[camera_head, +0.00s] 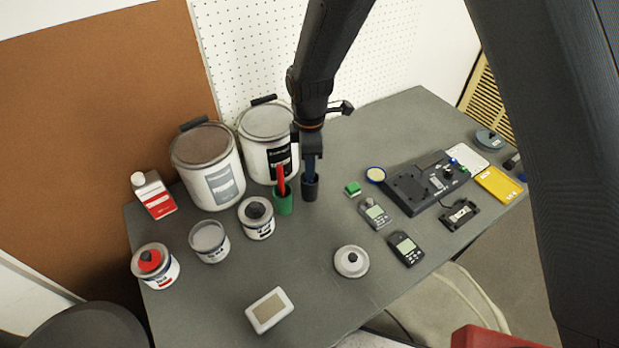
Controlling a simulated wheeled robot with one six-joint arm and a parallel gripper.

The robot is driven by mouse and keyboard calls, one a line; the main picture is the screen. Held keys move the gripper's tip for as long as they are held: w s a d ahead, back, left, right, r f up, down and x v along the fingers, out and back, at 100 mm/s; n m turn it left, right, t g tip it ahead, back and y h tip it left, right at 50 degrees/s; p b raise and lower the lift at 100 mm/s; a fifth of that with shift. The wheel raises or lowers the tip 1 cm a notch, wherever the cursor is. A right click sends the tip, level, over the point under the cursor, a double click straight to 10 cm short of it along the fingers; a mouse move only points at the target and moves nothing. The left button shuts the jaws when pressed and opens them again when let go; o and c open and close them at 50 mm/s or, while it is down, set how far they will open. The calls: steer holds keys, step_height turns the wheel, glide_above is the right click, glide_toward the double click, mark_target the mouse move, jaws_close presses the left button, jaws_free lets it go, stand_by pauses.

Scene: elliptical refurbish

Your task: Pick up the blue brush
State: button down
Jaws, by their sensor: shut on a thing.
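The blue brush (311,167) stands upright in a dark cup on the grey table, with its lower end hidden inside the cup. My gripper (312,156) comes down from above and is shut on the upper part of the blue brush. The dark cup (310,190) rests on the table just below my gripper. A red brush (281,178) stands in a green cup (284,204) just to the left, close beside the dark cup.
Two large paint cans (208,168) stand behind and to the left, and several smaller cans (209,241) are in front of them. Electronic devices (425,183) cover the right side of the grey table (310,268). A pegboard (400,50) rises behind.

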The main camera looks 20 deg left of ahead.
step_height(320, 180, up, 10)
steer(key=b, duration=0.2)
steer(key=shift+b, duration=0.4)
stand_by(0.4)
